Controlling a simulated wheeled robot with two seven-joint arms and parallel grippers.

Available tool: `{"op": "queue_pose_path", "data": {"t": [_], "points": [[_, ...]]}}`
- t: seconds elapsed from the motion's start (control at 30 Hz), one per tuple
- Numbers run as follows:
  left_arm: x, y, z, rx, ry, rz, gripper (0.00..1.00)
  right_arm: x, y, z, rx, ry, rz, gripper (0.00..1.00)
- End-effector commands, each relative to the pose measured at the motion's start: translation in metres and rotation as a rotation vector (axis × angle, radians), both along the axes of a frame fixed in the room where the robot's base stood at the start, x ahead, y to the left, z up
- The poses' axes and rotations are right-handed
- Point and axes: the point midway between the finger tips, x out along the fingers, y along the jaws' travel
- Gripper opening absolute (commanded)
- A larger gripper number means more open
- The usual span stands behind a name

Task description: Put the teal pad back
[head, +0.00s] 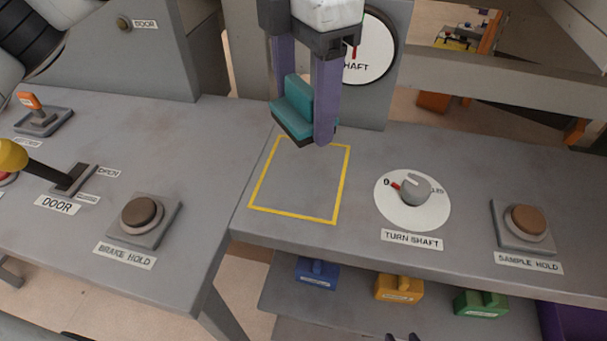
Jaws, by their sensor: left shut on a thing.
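The teal pad (292,112) has an upright teal grip on a wider block with a dark underside. My left gripper (304,105), with purple fingers, comes down from the top and is shut on the teal pad's grip. The pad is slightly tilted in the picture, at the far edge of an empty yellow square outline (342,185) on the grey bench. I cannot tell its exact height above the bench.
The TURN SHAFT dial (425,214) and SAMPLE HOLD button (528,222) lie right of the outline. The BRAKE HOLD button (142,214) and DOOR lever (50,175) lie left. Blue (317,274), orange (399,289) and green (481,303) pads sit on the lower shelf. A gauge (375,50) stands behind.

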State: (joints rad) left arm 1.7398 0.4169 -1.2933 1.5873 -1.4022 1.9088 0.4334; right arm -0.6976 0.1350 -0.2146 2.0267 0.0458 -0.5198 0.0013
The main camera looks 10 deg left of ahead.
Motion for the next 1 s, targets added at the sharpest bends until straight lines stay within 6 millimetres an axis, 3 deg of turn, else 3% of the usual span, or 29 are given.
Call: {"op": "queue_pose_path", "data": {"t": [0.3, 0.67, 1.0], "points": [[-0.001, 0.0, -0.052, 0.002, 0.004, 0.008, 0.38, 0.001, 0.001, -0.002, 0.003, -0.004, 0.0, 0.31], [-0.001, 0.0, -0.095, 0.001, 0.002, 0.007, 0.38, 0.001, 0.001, -0.004, 0.004, -0.002, -0.001, 0.31], [0.0, 0.0, -0.101, 0.001, 0.001, 0.007, 0.38, 0.001, 0.001, -0.007, 0.004, -0.001, -0.001, 0.31]]}}
